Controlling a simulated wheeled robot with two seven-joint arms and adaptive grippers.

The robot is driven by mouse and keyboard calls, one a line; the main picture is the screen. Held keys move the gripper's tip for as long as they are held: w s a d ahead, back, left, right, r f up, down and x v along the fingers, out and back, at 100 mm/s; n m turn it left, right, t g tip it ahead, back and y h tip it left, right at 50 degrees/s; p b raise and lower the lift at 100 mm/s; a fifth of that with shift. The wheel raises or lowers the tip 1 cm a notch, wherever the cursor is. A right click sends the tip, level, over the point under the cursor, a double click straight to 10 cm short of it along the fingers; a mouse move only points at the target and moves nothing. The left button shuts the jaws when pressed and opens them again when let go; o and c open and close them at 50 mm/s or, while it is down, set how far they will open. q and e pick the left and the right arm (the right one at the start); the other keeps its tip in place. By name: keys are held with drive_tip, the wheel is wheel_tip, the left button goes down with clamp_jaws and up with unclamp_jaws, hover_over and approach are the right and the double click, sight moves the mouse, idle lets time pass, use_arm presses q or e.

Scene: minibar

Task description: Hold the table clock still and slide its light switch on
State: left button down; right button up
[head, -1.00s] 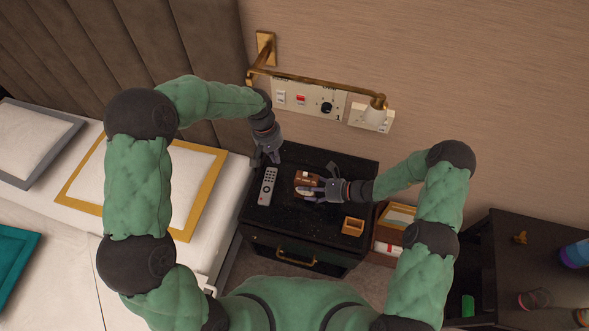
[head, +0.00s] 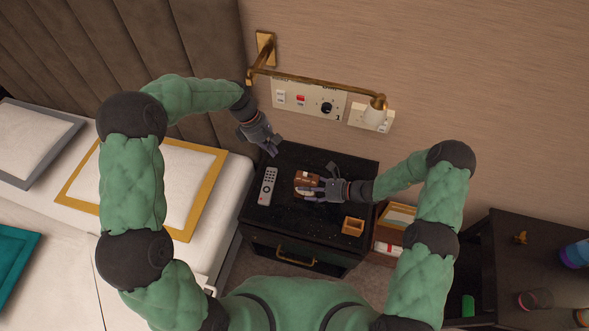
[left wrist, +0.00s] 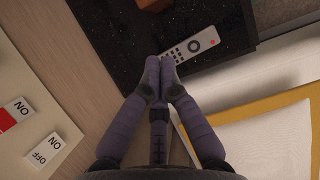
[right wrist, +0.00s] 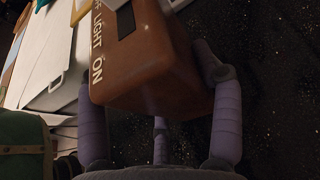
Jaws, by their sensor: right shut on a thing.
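The table clock (head: 303,186) is a small brown box with a pale face on the black nightstand. My right gripper (head: 318,188) is shut on it from the right. In the right wrist view the clock (right wrist: 160,70) fills the space between the fingers (right wrist: 160,105), and its side carries white "LIGHT" and "ON" lettering beside a dark inset. I cannot tell the switch's position. My left gripper (head: 272,150) is empty above the nightstand's back left corner, apart from the clock. In the left wrist view its fingertips (left wrist: 160,62) meet.
A grey remote (head: 267,187) lies left of the clock. A small open wooden box (head: 352,227) sits at the nightstand's front right. A wall panel with switches (head: 310,102) and a brass rail (head: 310,82) are behind. The bed (head: 215,215) is on the left.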

sight(303, 175)
drive_tip(key=shift+s, duration=0.1)
use_arm(q)
drive_tip(key=d+f, duration=0.2)
drive_tip(key=f, duration=0.1)
drive_tip(key=s+d+f, duration=0.1)
drive_tip(key=d+f, duration=0.4)
drive_tip(key=f, duration=0.1)
drive_tip(key=shift+s+d+f, duration=0.15)
drive_tip(key=shift+s+d, duration=0.15)
drive_tip(key=shift+s+d, duration=0.2)
drive_tip(key=shift+d, duration=0.95)
drive_tip(key=shift+a, duration=0.15)
